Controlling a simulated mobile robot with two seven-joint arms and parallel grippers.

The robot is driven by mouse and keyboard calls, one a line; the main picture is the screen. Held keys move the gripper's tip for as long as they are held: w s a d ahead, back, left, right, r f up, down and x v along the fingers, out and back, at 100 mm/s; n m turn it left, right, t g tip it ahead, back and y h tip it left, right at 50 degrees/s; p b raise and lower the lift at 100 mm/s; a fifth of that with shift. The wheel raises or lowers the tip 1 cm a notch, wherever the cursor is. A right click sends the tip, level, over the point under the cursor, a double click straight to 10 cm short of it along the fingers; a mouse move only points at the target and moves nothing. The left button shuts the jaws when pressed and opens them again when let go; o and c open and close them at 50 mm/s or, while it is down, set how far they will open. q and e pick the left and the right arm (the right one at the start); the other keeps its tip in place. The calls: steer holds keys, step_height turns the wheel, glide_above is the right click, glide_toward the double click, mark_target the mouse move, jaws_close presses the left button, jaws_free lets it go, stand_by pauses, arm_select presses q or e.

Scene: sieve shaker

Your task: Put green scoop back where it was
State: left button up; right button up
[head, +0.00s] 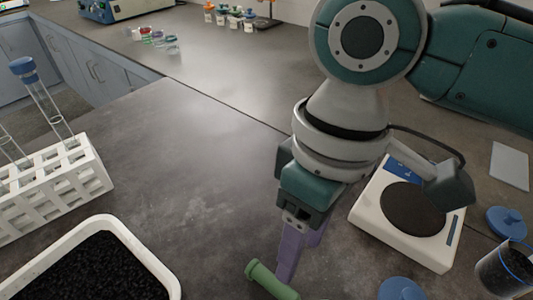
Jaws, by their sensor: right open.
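A green scoop (271,281) shows at the bottom edge of the head view, only as a rounded green handle lying at a slant; the rest is cut off by the frame. My right gripper (285,275) points down at it with its purple fingers, the tips at or just behind the handle. It is open; whether the fingers touch the handle I cannot tell. My left gripper is not in view.
A white tray (128,235) of black granules is at lower left, below a white tube rack (85,178). A white scale (405,245) is right of my gripper, with blue lids (507,221) and a cup (503,272) of dark material nearby. The middle counter is clear.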

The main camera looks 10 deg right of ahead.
steer(key=s+a+r+m+t+y, duration=0.1)
steer(key=s+a+t+y, duration=0.15)
steer(key=s, duration=0.25)
steer(key=s+d+m+t+h, duration=0.2)
steer(key=s+d+m+h, duration=0.1)
steer(key=d, duration=0.9)
steer(key=shift+s+d+r+m+h, duration=0.3)
steer(key=shift+s+m, duration=0.5)
steer(key=shift+s, duration=0.35)
step_height(320, 180, up, 46)
steer(key=p, duration=4.6)
steer(key=shift+a+f, duration=0.1)
